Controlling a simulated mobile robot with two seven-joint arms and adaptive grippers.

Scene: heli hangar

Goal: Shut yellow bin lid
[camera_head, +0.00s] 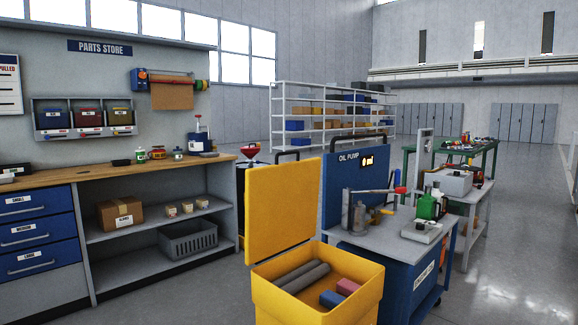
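The yellow bin (318,303) stands at the bottom centre of the head view. Its yellow lid (281,208) is open and stands upright along the bin's back left edge. Inside the bin lie grey rolls (302,276), a blue block (332,298) and a pink block (347,286). The lower part of the bin is cut off by the picture's bottom edge. Neither of my grippers is in view.
A blue oil pump cart (400,285) stands close at the bin's right, with bottles and tools on its grey top. A wooden-topped workbench (150,172) with shelves is at the left. Open floor (505,260) lies at the right.

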